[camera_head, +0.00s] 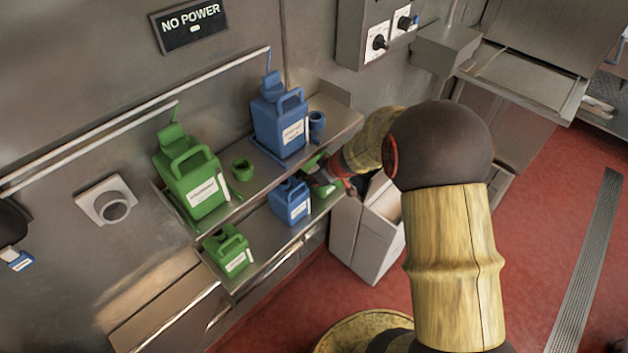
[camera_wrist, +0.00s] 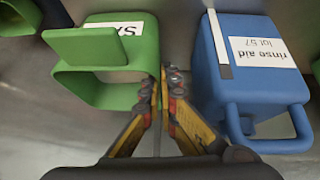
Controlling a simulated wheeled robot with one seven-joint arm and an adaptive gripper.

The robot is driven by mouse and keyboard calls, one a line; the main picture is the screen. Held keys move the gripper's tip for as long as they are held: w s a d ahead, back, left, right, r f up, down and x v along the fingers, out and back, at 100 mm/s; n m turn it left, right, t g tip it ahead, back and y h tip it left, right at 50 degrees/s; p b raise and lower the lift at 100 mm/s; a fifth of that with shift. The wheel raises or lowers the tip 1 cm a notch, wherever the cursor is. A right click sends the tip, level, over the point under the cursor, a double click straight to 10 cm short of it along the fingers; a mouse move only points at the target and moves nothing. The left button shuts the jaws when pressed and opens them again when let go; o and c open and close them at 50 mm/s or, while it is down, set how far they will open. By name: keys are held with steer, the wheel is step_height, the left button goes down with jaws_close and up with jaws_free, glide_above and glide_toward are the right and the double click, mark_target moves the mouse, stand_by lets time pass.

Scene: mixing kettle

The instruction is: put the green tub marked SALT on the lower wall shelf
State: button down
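A green tub (camera_wrist: 105,85) with a white label, only "SA" readable and upside down, is close to my gripper in the wrist view. In the head view this tub (camera_head: 326,188) is at the right end of the lower wall shelf (camera_head: 262,268), partly hidden by my gripper. My gripper (camera_wrist: 165,78) has its fingertips close together at the tub's handle side, beside a blue tub marked rinse aid (camera_wrist: 250,70). I cannot tell whether the fingers grip the handle or only rest beside it. The gripper also shows in the head view (camera_head: 322,178).
A small blue tub (camera_head: 291,203) and a small green tub (camera_head: 231,251) stand further left on the lower shelf. The upper shelf (camera_head: 235,205) holds large green (camera_head: 190,180) and blue (camera_head: 280,125) tubs and small cups. A pale bin (camera_head: 360,240) stands below.

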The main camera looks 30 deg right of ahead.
stand_by(0.3)
steer(key=c, duration=2.5)
jaws_free()
steer(key=shift+c, duration=0.2)
steer(key=o, duration=0.5)
steer(key=shift+r, duration=0.15)
steer(key=p+v, duration=0.2)
steer(key=v, duration=1)
